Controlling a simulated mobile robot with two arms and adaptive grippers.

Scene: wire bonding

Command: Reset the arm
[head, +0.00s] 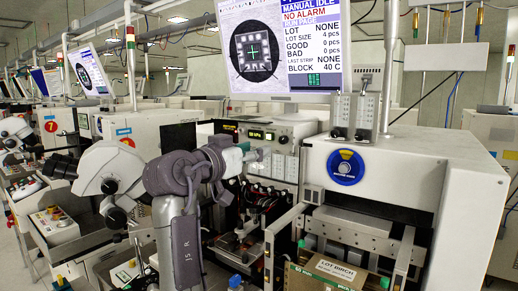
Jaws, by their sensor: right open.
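My right arm (183,225) rises from the bottom of the head view, left of centre. It bends at the top toward the right. My right gripper (256,155) is small at the end of the bend, in front of the bonding machine's control panel. It is open, and I see nothing held in it. Its fingers are hard to make out against the panel. My left gripper is not in view.
The wire bonding machine (440,170) fills the right, with a monitor (283,45) above and a blue round dial (346,167). A labelled cardboard box (330,278) sits at the lower front. A white microscope (103,168) stands left of my arm.

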